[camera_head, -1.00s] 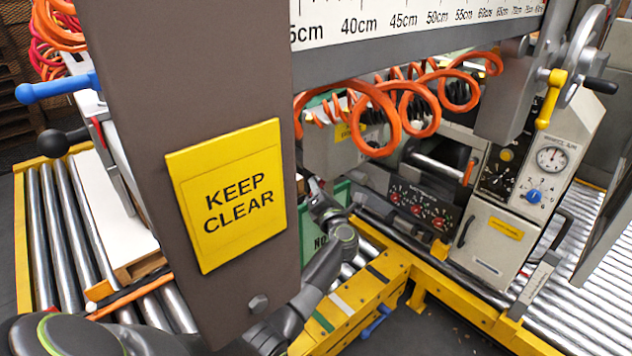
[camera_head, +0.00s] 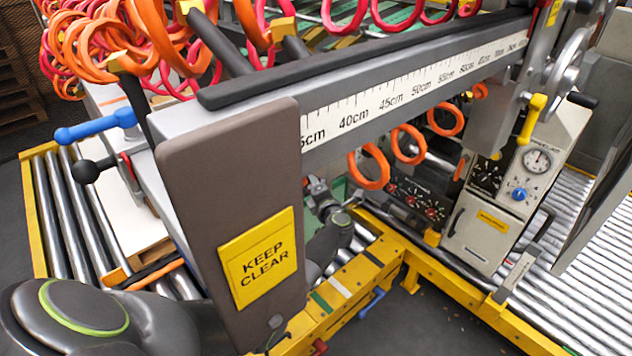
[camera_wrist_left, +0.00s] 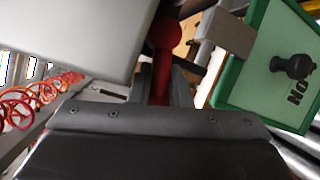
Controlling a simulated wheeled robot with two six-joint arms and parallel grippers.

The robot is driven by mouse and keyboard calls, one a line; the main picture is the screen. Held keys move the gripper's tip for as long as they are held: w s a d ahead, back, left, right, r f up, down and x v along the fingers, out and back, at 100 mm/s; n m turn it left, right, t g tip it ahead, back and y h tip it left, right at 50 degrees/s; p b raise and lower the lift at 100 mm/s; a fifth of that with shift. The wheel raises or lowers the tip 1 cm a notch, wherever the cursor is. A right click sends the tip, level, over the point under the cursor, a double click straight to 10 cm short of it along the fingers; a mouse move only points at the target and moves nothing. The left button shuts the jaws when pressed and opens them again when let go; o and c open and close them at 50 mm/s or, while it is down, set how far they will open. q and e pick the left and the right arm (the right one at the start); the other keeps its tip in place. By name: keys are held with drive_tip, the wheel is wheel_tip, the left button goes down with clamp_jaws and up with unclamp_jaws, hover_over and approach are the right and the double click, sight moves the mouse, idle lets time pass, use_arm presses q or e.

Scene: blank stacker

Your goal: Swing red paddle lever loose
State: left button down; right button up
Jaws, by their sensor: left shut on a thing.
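A red lever (camera_wrist_left: 164,42) with a rounded end shows in the left wrist view, upright between the fingers of my left gripper (camera_wrist_left: 158,95). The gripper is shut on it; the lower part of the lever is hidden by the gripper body. In the head view my left gripper (camera_head: 318,188) is partly visible behind the brown panel, at the end of my dark arm. The red lever cannot be made out there. My right gripper is not in view.
The brown panel (camera_head: 200,190) with a yellow KEEP CLEAR sign (camera_head: 258,260) stands in front of my left arm. A ruled grey beam (camera_head: 400,95), orange coils (camera_head: 370,168) and a grey control box (camera_head: 490,232) lie around it. A green panel (camera_wrist_left: 262,85) is close right of the gripper.

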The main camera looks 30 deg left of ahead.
use_arm(q)
drive_tip(key=shift+r, duration=0.1)
drive_tip(key=c, duration=1.3)
unclamp_jaws()
drive_tip(key=shift+w, duration=0.2)
drive_tip(key=shift+c, duration=0.2)
drive_tip(key=shift+d, duration=0.1)
